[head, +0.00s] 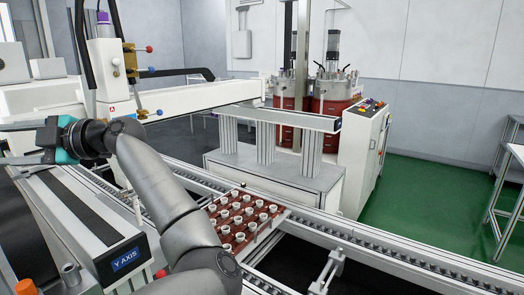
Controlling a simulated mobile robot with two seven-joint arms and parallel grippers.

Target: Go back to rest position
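My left arm rises from the bottom edge, left of centre, and bends toward the left. My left gripper (14,143) is at the left edge, with its fingers pointing left. The two dark fingers are spread apart with a gap between them, and I see nothing held there. The fingertips are close to the picture's edge. My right gripper is not in view. A red-brown tray (243,247) with several white cups sits on the conveyor (330,222), to the right of my forearm; the forearm hides part of the conveyor.
Red tanks (333,106) and a control cabinet (365,150) stand behind the conveyor. A frame table (508,190) is at the right edge. Green floor (430,200) between them is clear.

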